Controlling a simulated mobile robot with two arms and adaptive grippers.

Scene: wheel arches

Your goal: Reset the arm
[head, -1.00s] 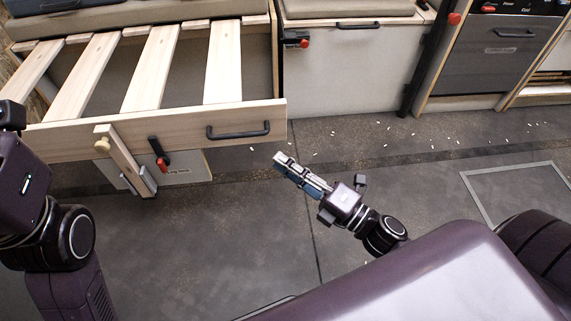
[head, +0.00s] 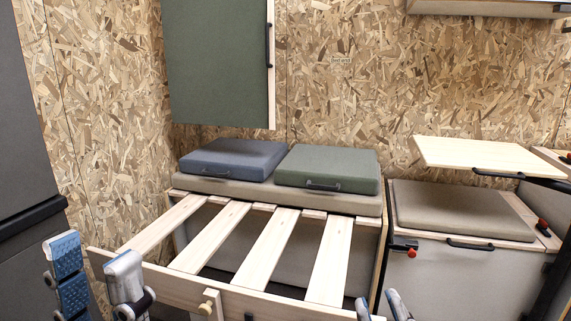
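My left gripper (head: 96,278) is at the lower left, in front of the left end of the slatted bed frame. Its two blue-and-grey fingers stand upright and well apart, with nothing between them. My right gripper (head: 380,308) shows only as two fingertips at the bottom edge, right of the bed frame's middle. The tips are apart and nothing shows between them; the rest is cut off.
The pulled-out slatted bed frame (head: 231,291) fills the lower middle. A blue cushion (head: 235,157) and a green cushion (head: 328,167) lie behind it. A bench (head: 465,270) and a raised wooden flap (head: 480,155) are at right. A green cabinet door (head: 217,60) hangs above.

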